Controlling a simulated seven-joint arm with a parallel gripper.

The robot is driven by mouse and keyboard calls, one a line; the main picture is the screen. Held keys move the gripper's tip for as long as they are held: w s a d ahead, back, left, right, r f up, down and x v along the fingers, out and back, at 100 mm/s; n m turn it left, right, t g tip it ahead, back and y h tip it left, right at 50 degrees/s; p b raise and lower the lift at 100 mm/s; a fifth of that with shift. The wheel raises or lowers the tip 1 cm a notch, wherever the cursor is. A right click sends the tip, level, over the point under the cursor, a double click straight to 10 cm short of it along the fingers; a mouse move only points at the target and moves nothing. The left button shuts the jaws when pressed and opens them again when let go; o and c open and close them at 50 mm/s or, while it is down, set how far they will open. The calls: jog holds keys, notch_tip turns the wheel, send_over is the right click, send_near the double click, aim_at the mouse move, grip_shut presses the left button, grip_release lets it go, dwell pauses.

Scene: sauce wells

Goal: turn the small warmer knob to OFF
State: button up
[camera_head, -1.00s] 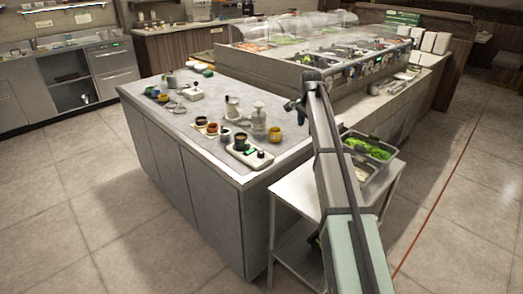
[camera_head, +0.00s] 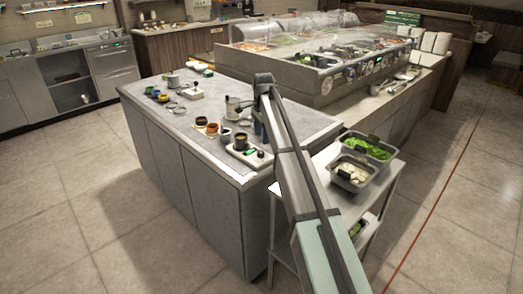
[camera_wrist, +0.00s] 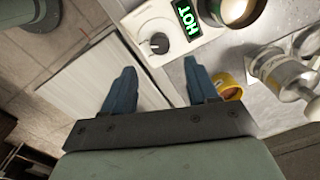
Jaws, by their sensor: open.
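The small warmer (camera_head: 238,152) is a pale box near the front right corner of the grey counter, with a dark pot on it. In the wrist view its pale top (camera_wrist: 140,17) has a green display reading HOT (camera_wrist: 187,18). The small dark knob (camera_wrist: 160,43) sits beside the display; in the head view the knob (camera_head: 261,154) is at the box's right end. My gripper (camera_wrist: 160,85) is open and empty, its blue fingers apart, with the knob ahead of the gap between them. In the head view my arm partly hides the gripper.
A yellow cup (camera_wrist: 228,85) is close to my right finger in the wrist view, with a metal pump dispenser (camera_wrist: 280,72) beyond it. Small sauce cups (camera_head: 212,128) stand left of the warmer. A side cart holds a bin of greens (camera_head: 366,148).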

aim_at(261, 152)
notch_tip(261, 152, down, 8)
jog(key=shift+w+a+r, duration=0.1)
jog(key=shift+w, duration=0.05)
dwell(0.4)
jog(key=c, duration=1)
